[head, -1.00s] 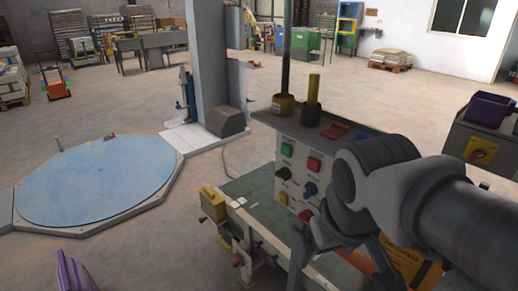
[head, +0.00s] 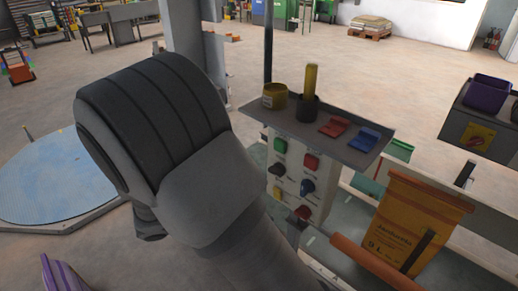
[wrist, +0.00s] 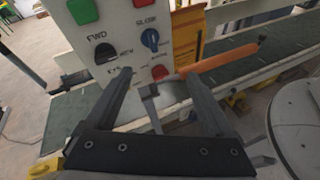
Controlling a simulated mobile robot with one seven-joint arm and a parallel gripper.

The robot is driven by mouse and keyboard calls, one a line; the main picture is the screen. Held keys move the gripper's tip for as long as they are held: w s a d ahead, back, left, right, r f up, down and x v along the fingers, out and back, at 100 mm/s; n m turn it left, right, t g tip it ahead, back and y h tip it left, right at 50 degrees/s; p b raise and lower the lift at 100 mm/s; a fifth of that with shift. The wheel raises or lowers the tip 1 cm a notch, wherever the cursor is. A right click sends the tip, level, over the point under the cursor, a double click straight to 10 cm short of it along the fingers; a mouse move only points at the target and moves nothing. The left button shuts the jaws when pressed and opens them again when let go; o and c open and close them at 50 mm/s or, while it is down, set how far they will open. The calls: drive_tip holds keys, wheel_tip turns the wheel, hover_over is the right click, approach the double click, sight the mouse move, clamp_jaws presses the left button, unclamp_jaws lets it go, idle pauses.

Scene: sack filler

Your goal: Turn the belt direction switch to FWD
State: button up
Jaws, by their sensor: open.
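The white control panel (wrist: 125,28) fills the upper middle of the wrist view. A black knob (wrist: 106,52) sits just below the printed word FWD; which way it points is hard to tell. To its right is a blue knob (wrist: 150,38). In the head view, the black knob (head: 279,168) is under a green button and the blue knob (head: 307,187) under a red one. My gripper (wrist: 156,76) is open and empty, its fingers spread in front of and below the knobs, apart from them. In the head view my arm hides most of the gripper.
Green (wrist: 82,10) and red (wrist: 160,72) buttons lie close to the knobs. An orange roller (wrist: 222,62) and yellow sack (head: 413,222) are to the right. A green belt (wrist: 75,112) runs below.

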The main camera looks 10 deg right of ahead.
drive_tip(key=w+a+f+n+t+h, duration=0.1)
drive_tip(key=w+a+f+n+t, duration=0.2)
drive_tip(key=a+n+t, duration=0.35)
drive_tip(key=p, duration=0.2)
approach(273, 173)
drive_tip(key=x, duration=0.9)
drive_tip(key=shift+w+d+r, duration=0.1)
drive_tip(key=shift+w+d, duration=0.05)
drive_tip(key=shift+d, duration=0.05)
drive_tip(key=shift+c, duration=0.3)
drive_tip(key=c, duration=1.3)
